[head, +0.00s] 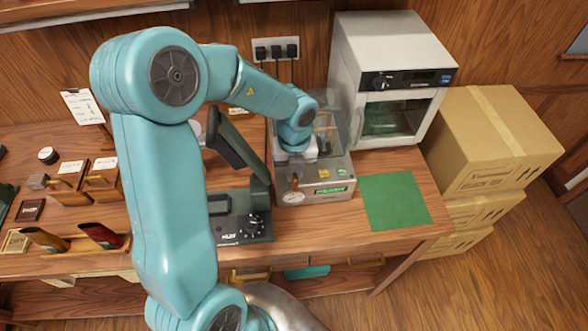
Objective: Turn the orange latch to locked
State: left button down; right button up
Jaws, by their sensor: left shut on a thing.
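A grey press machine (325,190) with a clear cover, a round gauge and a green-lit display stands near the table's middle. A small orange latch (296,182) shows upright on its front left, just above the gauge. My left gripper (296,167) reaches down over the machine's left side and is shut on the orange latch. The wrist hides most of the fingers and the upper part of the latch, so the exact contact is hard to see. My right gripper is not in view.
A white oven-like cabinet (388,70) is behind right. A green mat (395,200) lies bare to the right. Cardboard boxes (490,140) stack beyond the table's right end.

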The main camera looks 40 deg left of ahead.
aim_at(295, 174)
pick_arm(q)
jog(key=shift+s+d+f, duration=0.15)
jog(key=shift+s, duration=0.05)
dwell(0.4)
jog(key=c, duration=1.2)
grip_release()
jog(key=shift+o, duration=0.2)
jog(key=shift+w, duration=0.1)
jog(key=shift+w+r, duration=0.1)
jog(key=shift+r, duration=0.45)
notch_tip(295, 174, up, 15)
jog(key=shift+r, duration=0.2)
